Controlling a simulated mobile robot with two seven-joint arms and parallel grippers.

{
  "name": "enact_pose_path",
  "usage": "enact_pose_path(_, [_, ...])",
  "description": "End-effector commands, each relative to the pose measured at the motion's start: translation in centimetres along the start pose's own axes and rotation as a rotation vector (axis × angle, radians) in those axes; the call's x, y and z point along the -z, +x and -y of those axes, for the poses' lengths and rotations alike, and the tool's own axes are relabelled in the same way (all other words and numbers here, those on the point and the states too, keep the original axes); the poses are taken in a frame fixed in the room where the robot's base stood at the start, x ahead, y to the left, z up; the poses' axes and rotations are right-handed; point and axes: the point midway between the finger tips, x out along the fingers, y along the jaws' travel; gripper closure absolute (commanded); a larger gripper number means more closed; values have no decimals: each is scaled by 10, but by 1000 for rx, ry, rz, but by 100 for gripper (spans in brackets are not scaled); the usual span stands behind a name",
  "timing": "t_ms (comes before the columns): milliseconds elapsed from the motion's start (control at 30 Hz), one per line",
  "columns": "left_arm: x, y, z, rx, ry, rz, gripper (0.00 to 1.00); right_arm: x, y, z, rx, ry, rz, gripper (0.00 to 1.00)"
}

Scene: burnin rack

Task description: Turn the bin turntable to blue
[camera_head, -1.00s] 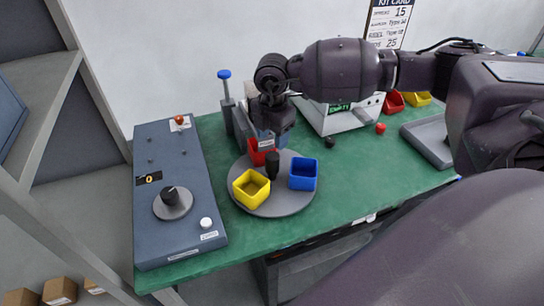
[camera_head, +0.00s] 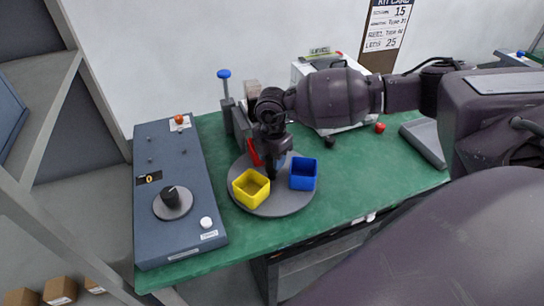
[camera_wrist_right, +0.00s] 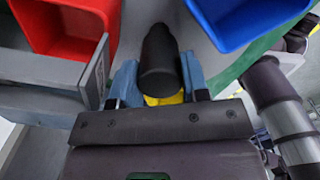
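The round grey turntable (camera_head: 286,207) stands on the green table. It carries a yellow bin (camera_head: 250,188) at the front, a blue bin (camera_head: 303,174) at the right and a red bin (camera_head: 254,152) at the back, mostly hidden by my right arm. My right gripper (camera_head: 272,170) points down over the middle of the turntable. In the right wrist view, the black upright post (camera_wrist_right: 160,65) lies between the two blue fingers of my right gripper (camera_wrist_right: 160,80). I cannot tell whether they press on it. The blue bin (camera_wrist_right: 245,15) and red bin (camera_wrist_right: 65,25) flank it. My left gripper is out of view.
A blue-grey control panel (camera_head: 150,225) with a black dial (camera_head: 171,196) stands left of the turntable. A blue-topped post (camera_head: 224,74) and grey fixture (camera_head: 240,125) stand close behind it. A white device (camera_head: 310,75) is behind right. The table right of the turntable is mostly clear.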

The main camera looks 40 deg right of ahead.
Motion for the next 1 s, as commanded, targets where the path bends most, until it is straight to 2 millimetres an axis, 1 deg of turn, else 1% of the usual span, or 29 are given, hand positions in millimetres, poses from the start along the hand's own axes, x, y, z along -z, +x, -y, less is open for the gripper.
enact_pose_path(33, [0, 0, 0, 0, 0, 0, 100, 0, 0, 0, 0, 0, 0, 67])
enact_pose_path(200, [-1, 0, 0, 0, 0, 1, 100, 0, 0, 0, 0, 0, 0, 93])
enact_pose_path(233, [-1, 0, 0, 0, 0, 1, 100, 0, 0, 0, 0, 0, 0, 98])
enact_pose_path(267, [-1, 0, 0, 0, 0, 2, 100, 0, 0, 0, 0, 0, 0, 100])
enact_pose_path(467, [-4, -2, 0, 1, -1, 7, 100, 0, 0, 0, 0, -16, 0, 100])
enact_pose_path(667, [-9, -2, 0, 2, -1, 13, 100, 0, 0, 0, 0, -89, -1, 100])
enact_pose_path(867, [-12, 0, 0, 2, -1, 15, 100, 0, 0, 0, 0, -235, -1, 100])
enact_pose_path(1000, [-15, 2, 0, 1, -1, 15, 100, 0, 0, 0, -2, -365, -1, 100])
